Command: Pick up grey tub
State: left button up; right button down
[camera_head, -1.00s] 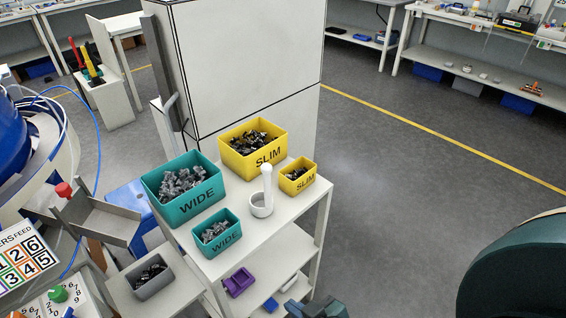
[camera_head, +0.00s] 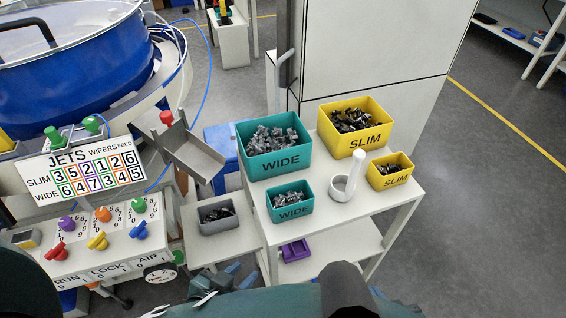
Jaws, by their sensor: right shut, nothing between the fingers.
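The grey tub (camera_head: 217,223) is a small open box of dark connector parts. It stands upright on a low pale side shelf, left of the white table. My right gripper (camera_head: 207,298) is low in the picture, below and nearer than the tub and apart from it. It is shut and empty, partly hidden by my own dark teal arm along the bottom edge. My left gripper is not in view; only a dark part of mine shows at the bottom left corner.
Two teal WIDE bins (camera_head: 275,160), two yellow SLIM bins (camera_head: 350,140) and a white cup-like holder (camera_head: 343,190) stand on the white table (camera_head: 340,222). A grey chute (camera_head: 192,160) hangs behind the tub. A control panel (camera_head: 95,235) with knobs stands left.

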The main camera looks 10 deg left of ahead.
aim_at(221, 217)
jog(key=u, duration=1)
